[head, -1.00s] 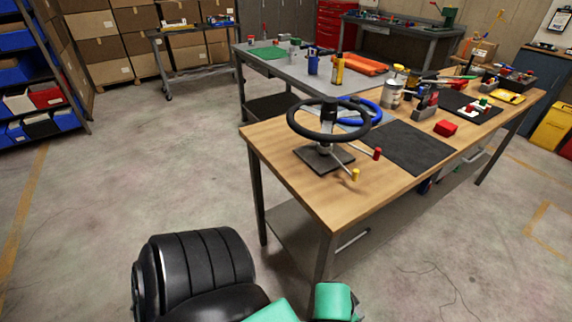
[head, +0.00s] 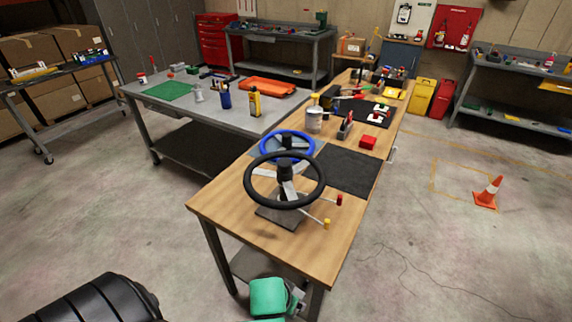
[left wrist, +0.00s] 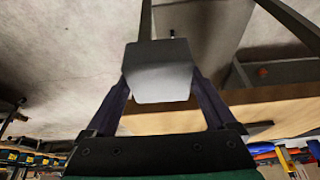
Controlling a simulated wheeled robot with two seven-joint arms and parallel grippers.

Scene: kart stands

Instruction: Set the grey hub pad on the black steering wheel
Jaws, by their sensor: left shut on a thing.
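The black steering wheel (head: 286,205) is mounted tilted on a stand with a dark square base (head: 278,218), near the front end of the wooden bench. Its grey spokes meet at a dark centre. The grey hub pad (left wrist: 160,72) is held between the dark fingers of my left gripper (left wrist: 162,88) in the left wrist view. My right gripper is not in view.
Two levers with a red knob (head: 339,200) and a yellow knob (head: 327,224) stick out right of the stand. A blue steering wheel (head: 268,139) lies just behind. A black mat (head: 350,172) lies to the right. A red block (head: 368,142) and several tools stand farther back.

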